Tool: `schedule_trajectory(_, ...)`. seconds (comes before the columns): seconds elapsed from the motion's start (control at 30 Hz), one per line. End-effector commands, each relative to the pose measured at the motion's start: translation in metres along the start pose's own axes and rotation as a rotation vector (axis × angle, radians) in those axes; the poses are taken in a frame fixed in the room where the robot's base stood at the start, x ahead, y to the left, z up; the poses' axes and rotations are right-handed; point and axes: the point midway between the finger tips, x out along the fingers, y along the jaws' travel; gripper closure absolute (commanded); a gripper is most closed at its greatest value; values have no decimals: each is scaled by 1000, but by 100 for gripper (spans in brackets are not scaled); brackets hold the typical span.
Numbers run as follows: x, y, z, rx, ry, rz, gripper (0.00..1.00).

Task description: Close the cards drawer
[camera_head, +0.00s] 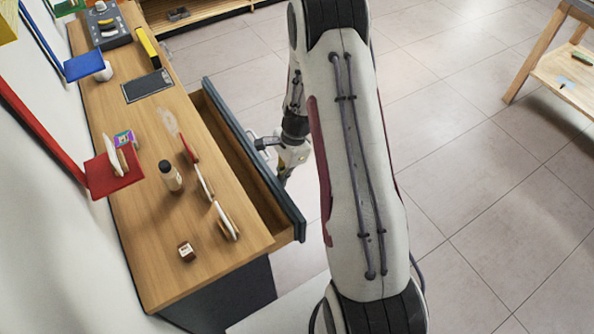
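The drawer (225,134) stands pulled out from the long side of the wooden-topped bench. It has a dark blue-grey front and wooden inner walls. The part of its inside that shows looks empty. No label marking it as the cards drawer can be read. My gripper (282,182) is just outside the drawer front, on its right in the picture, around the middle of its length. I cannot tell whether it touches the front. Its fingers are small and partly hidden, so their opening does not show. A handle cannot be made out clearly.
Red (112,174) and blue (84,65) shelves are on the left wall. Tiled floor is free on the right, before a wooden table (560,70).

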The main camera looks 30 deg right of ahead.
Motion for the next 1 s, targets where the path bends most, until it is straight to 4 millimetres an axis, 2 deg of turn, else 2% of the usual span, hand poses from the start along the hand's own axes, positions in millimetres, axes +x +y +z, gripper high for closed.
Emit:
schedule_trajectory(0.03,3,1,13,-5,-1,4,100)
schedule_trajectory(0.2,12,1,48,-5,-1,3,100)
schedule_trajectory(0.43,21,1,84,-4,-1,2,100)
schedule_trajectory(0.6,25,0,99,-1,0,1,100)
schedule_trajectory(1.0,27,0,107,0,-5,4,100)
